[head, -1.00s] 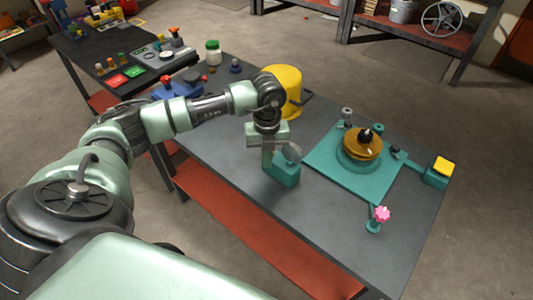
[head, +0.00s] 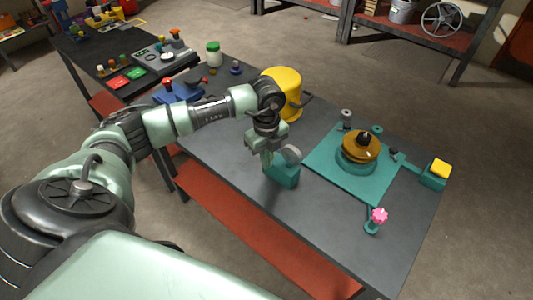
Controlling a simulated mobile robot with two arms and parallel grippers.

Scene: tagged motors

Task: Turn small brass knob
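A brass-coloured round part (head: 360,146) with a black top (head: 364,137) sits on a round teal base on the teal plate (head: 335,167). I cannot pick out a separate small brass knob for certain. A teal block (head: 284,176) stands at the near left of the plate, with a grey round disc (head: 292,155) at its top. My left gripper (head: 262,160) points down right beside this block and disc, at their left. Whether it touches them, and how far its fingers are apart, I cannot tell. My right gripper is not in view.
A pink knob (head: 379,215) on a teal stand is at the near right. A yellow-topped teal block (head: 439,169) is at the right edge. A yellow bucket (head: 289,88) stands behind my wrist. The table's front left area (head: 225,145) is clear.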

